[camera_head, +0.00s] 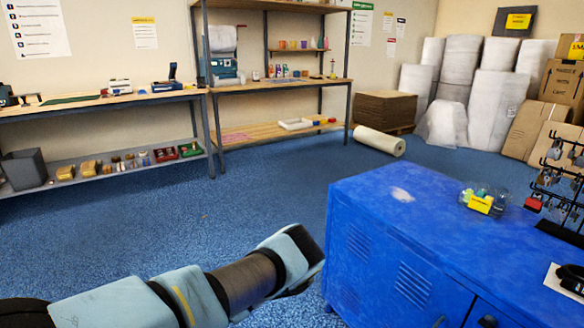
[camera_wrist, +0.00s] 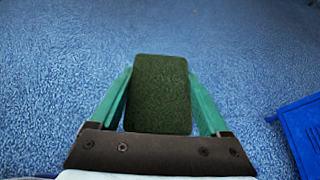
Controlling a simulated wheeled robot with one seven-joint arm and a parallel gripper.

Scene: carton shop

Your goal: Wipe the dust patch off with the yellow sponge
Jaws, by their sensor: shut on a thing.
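The dust patch (camera_head: 402,195) is a small pale, whitish smudge on the top of the blue cabinet (camera_head: 365,210), near its back left part. In the wrist view, my gripper (camera_wrist: 160,78) is shut on a dark green, rough-faced block (camera_wrist: 160,100), held between its two teal fingers. It looks like the scouring side of the sponge; no yellow side shows. The gripper is over the blue floor, left of the cabinet and apart from the dust patch. In the head view the end of my arm is dark, and the held block cannot be made out.
On the cabinet top stand a clear bin (camera_head: 483,200) with a yellow label and, at the right, a black rack (camera_head: 562,180) with padlocks. The cabinet corner (camera_wrist: 300,125) shows at the right of the wrist view. The floor to the left is open.

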